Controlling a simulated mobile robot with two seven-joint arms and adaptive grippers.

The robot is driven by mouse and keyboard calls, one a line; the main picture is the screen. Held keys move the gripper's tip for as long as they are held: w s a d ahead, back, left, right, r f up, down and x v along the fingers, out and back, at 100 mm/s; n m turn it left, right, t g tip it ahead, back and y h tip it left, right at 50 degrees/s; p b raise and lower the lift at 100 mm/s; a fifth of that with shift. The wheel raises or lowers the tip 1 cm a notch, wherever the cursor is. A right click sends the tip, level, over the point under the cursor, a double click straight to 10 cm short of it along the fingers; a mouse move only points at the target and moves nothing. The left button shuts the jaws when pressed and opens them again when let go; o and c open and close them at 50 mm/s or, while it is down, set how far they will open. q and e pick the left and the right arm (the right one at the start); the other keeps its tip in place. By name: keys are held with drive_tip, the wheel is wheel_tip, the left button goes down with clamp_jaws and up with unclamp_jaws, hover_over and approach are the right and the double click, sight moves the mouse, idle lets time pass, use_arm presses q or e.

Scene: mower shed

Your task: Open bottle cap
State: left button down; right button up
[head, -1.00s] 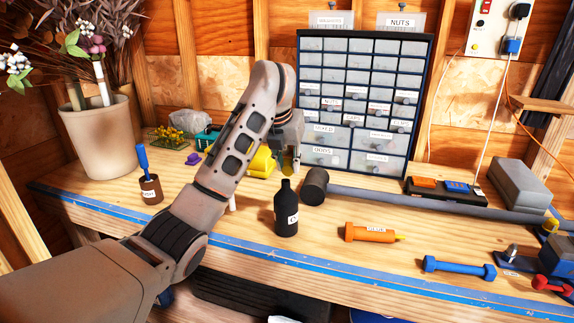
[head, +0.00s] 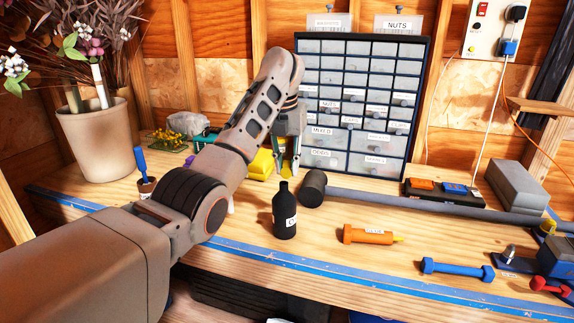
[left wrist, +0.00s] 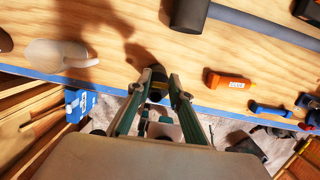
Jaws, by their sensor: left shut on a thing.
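The black bottle (head: 285,214) stands upright on the bench, with a pale label on its side. My left gripper (head: 287,172) points down at the bottle's narrow top, its fingers close together. In the left wrist view the left gripper (left wrist: 157,92) is shut on a small dark piece at the fingertips, which I take to be the bottle cap. The dark bottle (left wrist: 156,74) shows just beyond, partly hidden by the fingers. I cannot tell whether the cap has turned or come loose. My right gripper is not in view.
A mallet head (head: 312,188) with a long grey handle lies right of the bottle. An orange tube (head: 368,235) and a blue dumbbell-shaped tool (head: 457,269) lie further right. The drawer cabinet (head: 424,100) stands behind. Bare bench lies in front of the bottle.

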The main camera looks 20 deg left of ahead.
use_arm(q)
drive_tip(key=shift+f, duration=0.2)
drive_tip(key=c, duration=1.9)
unclamp_jaws()
drive_tip(key=shift+a, duration=0.1)
drive_tip(key=shift+r, duration=0.1)
drive_tip(key=r, duration=0.4)
drive_tip(key=s+r, duration=0.1)
drive_tip(key=r, duration=0.2)
drive_tip(key=s+r, duration=0.1)
drive_tip(key=r, duration=0.3)
drive_tip(key=shift+r, duration=0.35)
